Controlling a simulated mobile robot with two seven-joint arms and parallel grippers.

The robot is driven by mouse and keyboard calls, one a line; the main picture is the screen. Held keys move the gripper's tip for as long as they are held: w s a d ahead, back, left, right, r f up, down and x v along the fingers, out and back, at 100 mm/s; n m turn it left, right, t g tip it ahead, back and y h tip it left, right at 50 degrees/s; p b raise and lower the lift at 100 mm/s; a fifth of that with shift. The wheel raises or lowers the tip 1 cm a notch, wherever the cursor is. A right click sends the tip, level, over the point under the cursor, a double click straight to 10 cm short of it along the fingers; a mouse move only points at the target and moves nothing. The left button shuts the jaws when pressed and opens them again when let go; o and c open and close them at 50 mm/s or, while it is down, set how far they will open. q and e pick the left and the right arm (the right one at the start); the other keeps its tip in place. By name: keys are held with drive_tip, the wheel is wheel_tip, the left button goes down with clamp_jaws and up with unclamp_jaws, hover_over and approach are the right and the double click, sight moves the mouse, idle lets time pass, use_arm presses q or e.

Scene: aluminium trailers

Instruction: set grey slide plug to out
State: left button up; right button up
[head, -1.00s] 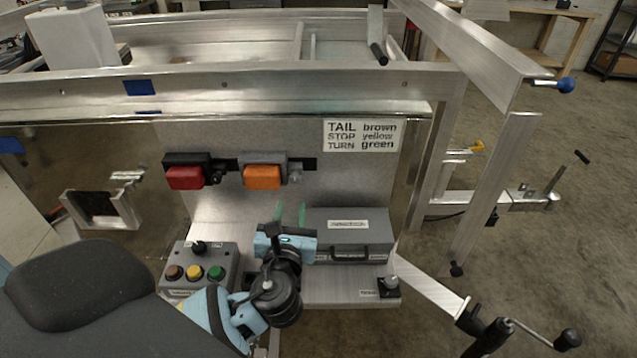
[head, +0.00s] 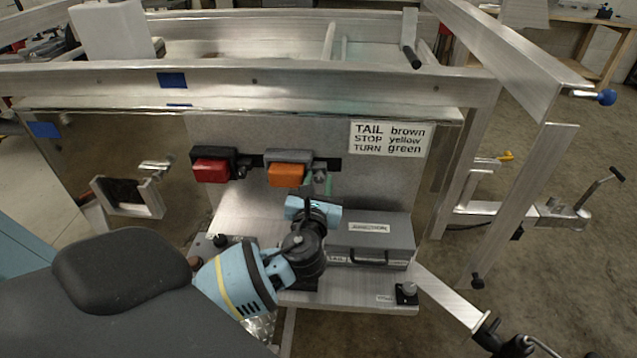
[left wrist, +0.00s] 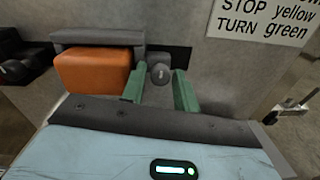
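The grey slide plug (head: 320,172) is at the right end of the grey housing with the orange lamp (head: 286,175), on the metal panel. In the left wrist view its round knob (left wrist: 160,73) shows between the two green fingertips of my left gripper (left wrist: 159,85). Small gaps show on both sides of the knob, so the gripper is open and not closed on it. In the head view my left gripper (head: 318,183) reaches up to the plug from below, and its wrist hides part of the shelf. My right gripper is not in view.
A black housing with a red lamp (head: 211,170) sits left of the orange one. A grey junction box (head: 370,240) stands on the shelf right of my wrist. A small knob box (head: 406,293) is at the shelf's right end. A label sign (head: 390,138) is above.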

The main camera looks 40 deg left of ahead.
use_arm(q)
clamp_jaws()
drive_tip(key=shift+w+d+r, duration=0.1)
drive_tip(key=shift+w+d, duration=0.05)
drive_tip(key=shift+d, duration=0.05)
drive_tip(key=d, duration=0.1)
drive_tip(key=w+d+p, duration=0.1)
drive_tip(key=shift+w+d, duration=0.25)
drive_tip(key=shift+d, duration=0.05)
unclamp_jaws()
drive_tip(key=shift+d, duration=0.1)
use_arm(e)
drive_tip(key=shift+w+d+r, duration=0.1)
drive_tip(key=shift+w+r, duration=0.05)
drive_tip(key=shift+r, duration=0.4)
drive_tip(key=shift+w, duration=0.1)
